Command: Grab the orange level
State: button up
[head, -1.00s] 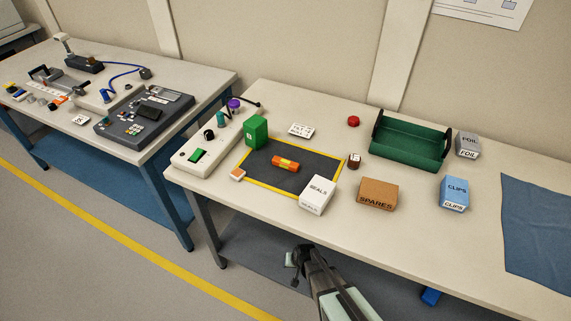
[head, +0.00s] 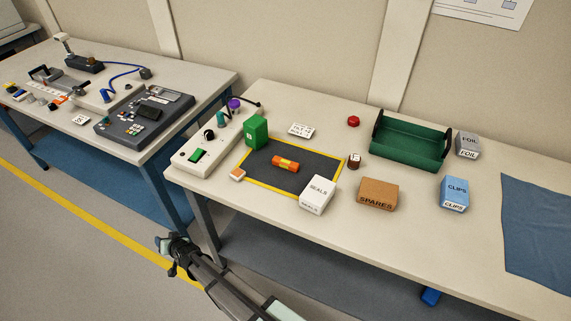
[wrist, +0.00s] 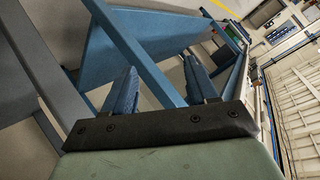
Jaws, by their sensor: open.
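The orange level (head: 285,163) is a small orange bar with a yellowish middle. It lies on the dark mat with the yellow border (head: 253,178) on the right-hand table in the head view. My gripper (head: 168,243) is in front of and below the table edge, left of the level and well apart from it. In the wrist view my gripper (wrist: 160,88) shows two blue fingers spread apart with nothing between them. The level is not visible in the wrist view.
A white SEALS box (head: 316,195) stands at the mat's front right corner, a green box (head: 256,131) at its back left. A SPARES box (head: 377,194) and green tray (head: 408,146) are further right. Table legs and braces (wrist: 135,50) are close to my gripper.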

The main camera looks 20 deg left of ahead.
jog(key=s+a+r+m+y, duration=0.1)
jog(key=a+r, duration=0.3)
jog(key=r, duration=0.3)
jog(key=s+a+r+m, duration=0.1)
jog(key=a+r, duration=0.3)
jog(key=r, duration=0.3)
jog(key=w+d+r+m+h, duration=0.1)
jog(key=w+d+r+m, duration=0.2)
jog(key=w+r, duration=0.45)
jog(key=w+d+r+m+h, duration=0.2)
jog(key=w+d+r+m, duration=0.2)
jog(key=r, duration=0.7)
jog(key=w+d+r+m+h, duration=0.1)
jog(key=w+d+r+m, duration=0.2)
jog(key=w+r, duration=0.45)
jog(key=w+d+r+m+t+h, duration=0.1)
jog(key=w+d+r+m+h, duration=0.1)
jog(key=w+d+r+m, duration=0.55)
jog(key=m+g+h, duration=0.4)
jog(key=m+h, duration=0.2)
jog(key=m, duration=0.1)
send_over(288, 162)
jog(key=shift+n, duration=0.25)
jog(key=f, duration=1.1)
jog(key=shift+w+f, duration=0.25)
jog(key=shift+s+f, duration=0.15)
jog(key=shift+f, duration=1.2)
jog(key=shift+s+f, duration=0.15)
jog(key=shift+f, duration=1.15)
